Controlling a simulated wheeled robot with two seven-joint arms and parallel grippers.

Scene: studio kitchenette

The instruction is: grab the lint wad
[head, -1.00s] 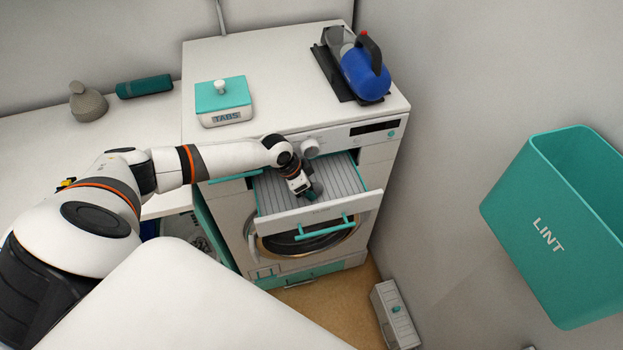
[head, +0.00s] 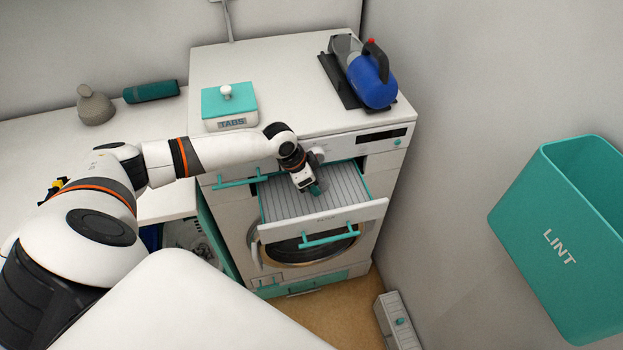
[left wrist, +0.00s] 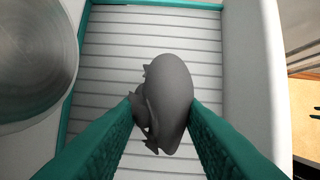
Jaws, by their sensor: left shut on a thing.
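The lint wad (left wrist: 172,88) is a dark grey lump between the teal fingers of my left gripper (left wrist: 163,118) in the left wrist view. The fingers are shut on it, one on each side. Behind it is the ribbed grey floor of the pulled-out drawer (left wrist: 105,62). In the head view my left gripper (head: 314,189) points down into this open drawer (head: 345,205) at the front of the white machine. The wad is hard to make out there, mostly hidden by the gripper. My right gripper is not in view.
A teal bin marked LINT (head: 553,235) is on the right wall. On the machine top stand a teal-lidded TABS box (head: 229,105) and a blue hand-held appliance (head: 370,80). A round grey knob (left wrist: 35,60) is close to my left gripper. A small white box (head: 395,318) stands on the floor.

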